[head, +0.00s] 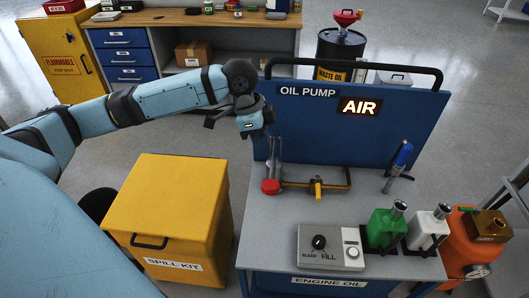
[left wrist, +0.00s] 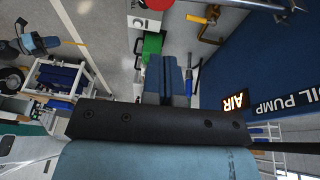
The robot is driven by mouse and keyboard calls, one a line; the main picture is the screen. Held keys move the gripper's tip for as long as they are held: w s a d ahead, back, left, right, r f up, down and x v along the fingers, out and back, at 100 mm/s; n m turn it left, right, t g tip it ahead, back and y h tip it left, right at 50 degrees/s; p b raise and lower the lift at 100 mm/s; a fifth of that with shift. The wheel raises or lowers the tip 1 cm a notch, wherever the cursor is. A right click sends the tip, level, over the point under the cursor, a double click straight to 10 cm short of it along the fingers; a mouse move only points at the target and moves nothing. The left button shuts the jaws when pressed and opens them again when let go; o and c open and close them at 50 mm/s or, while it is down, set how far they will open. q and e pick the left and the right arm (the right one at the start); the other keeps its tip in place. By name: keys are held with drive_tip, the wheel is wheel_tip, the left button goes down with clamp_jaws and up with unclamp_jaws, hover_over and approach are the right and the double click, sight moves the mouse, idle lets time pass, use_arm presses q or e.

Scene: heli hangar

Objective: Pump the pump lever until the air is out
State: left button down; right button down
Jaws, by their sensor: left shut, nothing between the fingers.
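The oil pump cart has a blue back panel (head: 345,125) reading OIL PUMP, with a lit AIR sign (head: 359,107). The AIR sign also shows in the left wrist view (left wrist: 235,102). On the grey top a red knob (head: 270,187) sits at the left, by upright grey rods that seem to be the pump lever (head: 278,160); I cannot tell exactly how they join. A brass-coloured fitting (head: 317,187) lies right of it. My left gripper (head: 256,126) is shut and empty, above and behind the red knob, apart from it. My right gripper is not in view.
A control box (head: 332,248) with BLEED/FILL knob, a green can (head: 384,228), a white can (head: 428,228) and a blue-handled tool (head: 400,162) occupy the cart top. A yellow spill kit (head: 170,205) stands left; an orange container (head: 470,245) stands right.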

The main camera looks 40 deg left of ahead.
sight(272, 184)
use_arm(q)
drive_tip(key=x, duration=0.7)
drive_tip(key=b+x, duration=0.1)
drive_tip(key=x, duration=0.3)
drive_tip(key=shift+s+a+f, duration=0.2)
drive_tip(key=shift+s, duration=0.05)
drive_tip(key=shift+s+f, duration=0.1)
drive_tip(key=shift+f, duration=0.5)
drive_tip(key=shift+f, duration=0.1)
